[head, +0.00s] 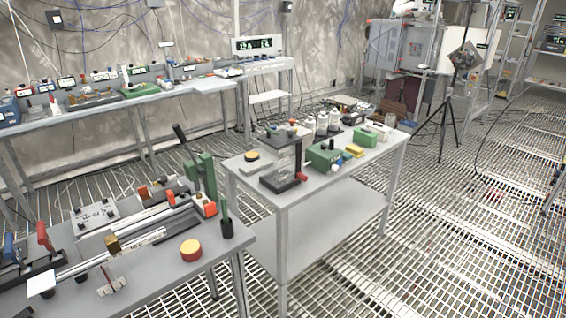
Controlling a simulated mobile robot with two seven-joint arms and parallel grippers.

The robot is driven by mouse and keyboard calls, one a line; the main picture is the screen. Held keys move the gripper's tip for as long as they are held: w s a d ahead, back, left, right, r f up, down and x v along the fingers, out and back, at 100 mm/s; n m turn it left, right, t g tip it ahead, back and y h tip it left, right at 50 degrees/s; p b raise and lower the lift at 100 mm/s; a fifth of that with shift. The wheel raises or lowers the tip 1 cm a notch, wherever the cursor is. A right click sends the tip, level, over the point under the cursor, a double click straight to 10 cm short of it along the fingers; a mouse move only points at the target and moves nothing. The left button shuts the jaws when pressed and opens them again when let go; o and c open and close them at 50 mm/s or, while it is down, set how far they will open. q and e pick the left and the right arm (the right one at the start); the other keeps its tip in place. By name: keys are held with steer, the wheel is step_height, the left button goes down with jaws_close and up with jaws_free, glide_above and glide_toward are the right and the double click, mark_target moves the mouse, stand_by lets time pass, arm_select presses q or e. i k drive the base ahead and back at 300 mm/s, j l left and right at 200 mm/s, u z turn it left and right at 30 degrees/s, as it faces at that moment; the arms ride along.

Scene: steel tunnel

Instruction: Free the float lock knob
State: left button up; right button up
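No part marked as a float lock knob can be made out. On the middle table stands a black stand with a clear chamber (284,168), and a small red knob (301,177) sits low on its right side. On the near left table a green lever press (202,176) with a black-tipped handle stands at the end of a rail fixture (150,233). A round yellow and red piece (191,250) lies on that table's front part. Which of these the task's knob belongs to, I cannot tell. Neither of my grippers is in view.
The middle table (245,176) also carries a green box (325,153), white bottles (322,124) and a yellow block (354,151). A bench (180,100) with instruments runs along the back wall. A tripod (443,118) stands right. Grating floor (460,240) is open at right.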

mark_target(290, 132)
steer(key=i+l, duration=0.3)
steer(key=i, duration=0.2)
steer(key=i+l+u, duration=0.35)
steer(key=i+l, duration=0.3)
steer(key=i, duration=0.15)
